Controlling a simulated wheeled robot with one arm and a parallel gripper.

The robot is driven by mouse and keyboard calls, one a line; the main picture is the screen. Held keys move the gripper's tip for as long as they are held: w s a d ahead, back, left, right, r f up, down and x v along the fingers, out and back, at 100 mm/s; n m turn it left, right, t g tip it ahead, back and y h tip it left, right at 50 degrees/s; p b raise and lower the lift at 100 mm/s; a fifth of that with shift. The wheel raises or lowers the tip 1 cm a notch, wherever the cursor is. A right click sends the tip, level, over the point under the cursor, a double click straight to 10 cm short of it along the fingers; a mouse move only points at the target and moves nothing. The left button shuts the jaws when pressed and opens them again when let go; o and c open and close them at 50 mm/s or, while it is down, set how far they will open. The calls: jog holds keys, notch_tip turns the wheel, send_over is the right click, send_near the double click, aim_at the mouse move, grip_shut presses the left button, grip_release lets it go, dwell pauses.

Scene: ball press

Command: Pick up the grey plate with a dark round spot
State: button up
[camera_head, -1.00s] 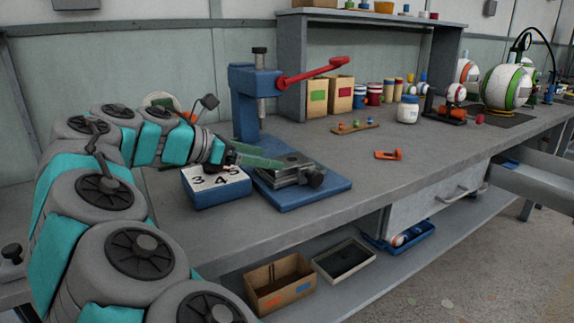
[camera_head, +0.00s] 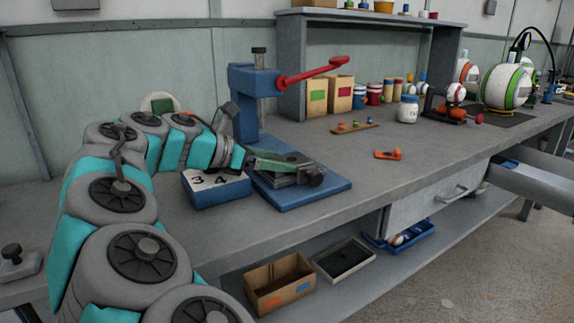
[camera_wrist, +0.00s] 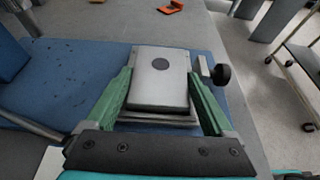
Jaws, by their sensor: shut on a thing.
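The grey plate with a dark round spot (camera_wrist: 159,84) lies flat in the wrist view, on top of a stepped metal block (camera_wrist: 157,119) over the blue press base (camera_wrist: 62,80). My gripper (camera_wrist: 161,76) has its two green fingers along the plate's left and right sides, shut on it. In the head view my gripper (camera_head: 290,161) is low over the press base, and its fingers partly hide the plate. I cannot tell any gap between the plate and the block.
The blue press (camera_head: 245,100) with a red lever (camera_head: 310,74) stands just behind. A blue box with number cards (camera_head: 217,190) is at the left, close under my wrist. A dark knob (camera_wrist: 221,75) sticks out right of the plate. An orange piece (camera_head: 388,154) lies farther right on open bench.

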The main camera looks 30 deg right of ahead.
jog(key=c, duration=0.6)
jog(key=shift+r, duration=0.15)
